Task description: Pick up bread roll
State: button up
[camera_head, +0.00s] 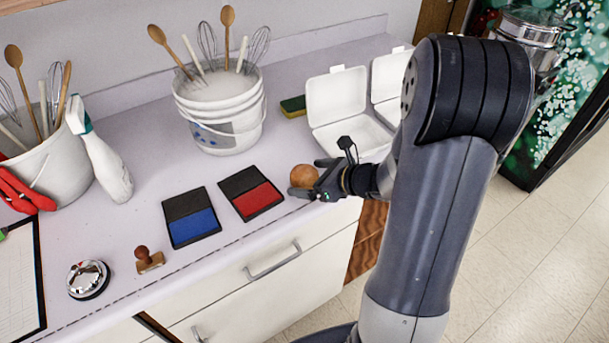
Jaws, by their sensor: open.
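The bread roll (303,176) is a small round brown bun on the pale counter, near its front edge and just right of the red ink pad. My gripper (308,178) reaches in from the right, with its fingers spread open at the roll. One finger shows on the far side and one on the near side, with the roll between or just beyond them. I cannot tell whether the fingers touch it. The fingers hide part of the roll's right and lower sides.
A red ink pad (251,193) and a blue ink pad (191,217) lie left of the roll. An open white takeaway box (338,97) stands behind my gripper. A white bucket of utensils (222,108) stands farther back. A stamp (149,260) and bell (88,279) sit front left.

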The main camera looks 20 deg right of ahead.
jog(key=shift+w+a+f, duration=0.15)
jog(key=shift+w+a, duration=0.05)
jog(key=shift+c, duration=0.3)
jog(key=c, duration=1)
